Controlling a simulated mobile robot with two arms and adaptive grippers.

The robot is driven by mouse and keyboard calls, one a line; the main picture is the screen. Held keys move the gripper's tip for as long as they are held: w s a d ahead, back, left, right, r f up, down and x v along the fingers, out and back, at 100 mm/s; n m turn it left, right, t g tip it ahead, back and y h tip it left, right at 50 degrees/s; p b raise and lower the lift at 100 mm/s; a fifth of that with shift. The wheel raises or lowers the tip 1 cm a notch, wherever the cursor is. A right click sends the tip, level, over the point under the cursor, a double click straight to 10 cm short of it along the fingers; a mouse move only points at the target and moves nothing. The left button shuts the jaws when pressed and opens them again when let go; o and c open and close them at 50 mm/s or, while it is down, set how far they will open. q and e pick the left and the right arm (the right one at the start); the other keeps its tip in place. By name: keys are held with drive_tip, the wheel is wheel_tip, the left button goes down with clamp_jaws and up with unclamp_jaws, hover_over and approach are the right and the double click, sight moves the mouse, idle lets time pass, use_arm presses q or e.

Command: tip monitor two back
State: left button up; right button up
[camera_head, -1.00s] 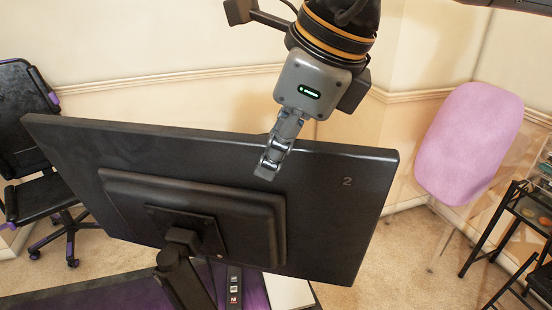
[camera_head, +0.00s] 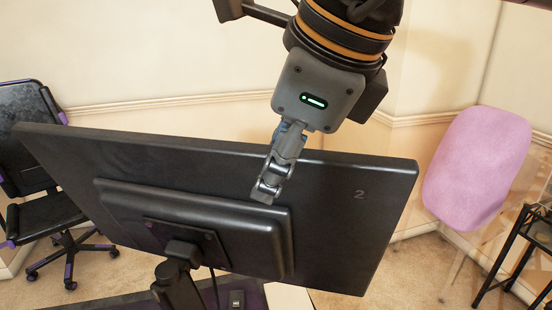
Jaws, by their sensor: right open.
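Monitor two (camera_head: 345,235) is a black screen seen from behind, with a small "2" at its upper right. It stands on a black arm mount (camera_head: 178,285) and fills the middle of the head view. My right gripper (camera_head: 266,190) comes down from the top and lies over the monitor's top edge. Its visible finger is in front of the back face, just above the raised back panel. The other finger is hidden, and I cannot tell whether the visible one touches. My left gripper is not in view.
A black and purple office chair (camera_head: 50,215) stands at the left. A pink padded chair (camera_head: 478,165) and a black metal rack (camera_head: 515,250) are at the right. A dark desk (camera_head: 120,300) shows below the monitor. Carpet is free between the monitor and the rack.

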drive_tip(key=shift+r, duration=0.1)
drive_tip(key=shift+d+r, duration=0.15)
drive_tip(key=shift+r, duration=0.15)
drive_tip(key=v, duration=1.1)
drive_tip(key=shift+s, duration=0.2)
